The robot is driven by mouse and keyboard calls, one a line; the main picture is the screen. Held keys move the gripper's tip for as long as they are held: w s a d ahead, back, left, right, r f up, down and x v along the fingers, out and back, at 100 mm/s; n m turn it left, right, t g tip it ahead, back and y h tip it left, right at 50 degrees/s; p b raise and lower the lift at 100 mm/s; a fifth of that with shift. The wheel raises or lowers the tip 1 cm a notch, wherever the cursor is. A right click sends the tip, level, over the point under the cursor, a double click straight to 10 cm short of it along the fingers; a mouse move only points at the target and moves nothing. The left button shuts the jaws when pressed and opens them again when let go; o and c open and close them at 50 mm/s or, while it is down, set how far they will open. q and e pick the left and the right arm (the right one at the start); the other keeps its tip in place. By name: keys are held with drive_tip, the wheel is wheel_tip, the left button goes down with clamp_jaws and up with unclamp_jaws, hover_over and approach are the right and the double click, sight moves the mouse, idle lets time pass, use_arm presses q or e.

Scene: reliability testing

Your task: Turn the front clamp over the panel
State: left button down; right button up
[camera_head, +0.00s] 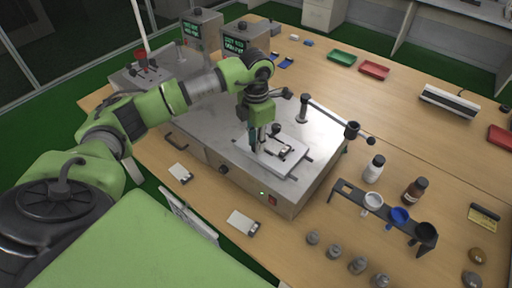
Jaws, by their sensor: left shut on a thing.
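The light grey panel (284,164) lies flat on a fixture plate on top of the silver test machine (235,165). My left gripper (257,146) comes down from above at the panel's left side. Its fingers are shut on a small part there, which appears to be the front clamp; the fingers mostly hide it, so its exact angle cannot be told. Another small dark clamp part (286,152) shows over the panel, just right of the fingers. My right gripper is not in view.
A black rack with funnels (385,215), bottles (374,169) and several grey weights (334,251) stand at the right and front. White cards (243,222) lie along the front edge. Trays (342,57) lie at the back.

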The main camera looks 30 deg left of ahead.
use_arm(q)
drive_tip(key=m+b, duration=0.5)
drive_tip(key=m, duration=0.1)
drive_tip(key=shift+f+m, duration=0.15)
drive_tip(key=shift+m, duration=0.15)
drive_tip(key=m+b, duration=0.1)
drive_tip(key=m, duration=0.2)
drive_tip(key=shift+b, duration=0.35)
drive_tip(key=shift+m+b, duration=0.4)
drive_tip(key=shift+m, duration=0.5)
drive_tip(key=shift+r, duration=0.2)
drive_tip(key=c, duration=1.8)
unclamp_jaws()
wheel_tip(320, 180, up, 12)
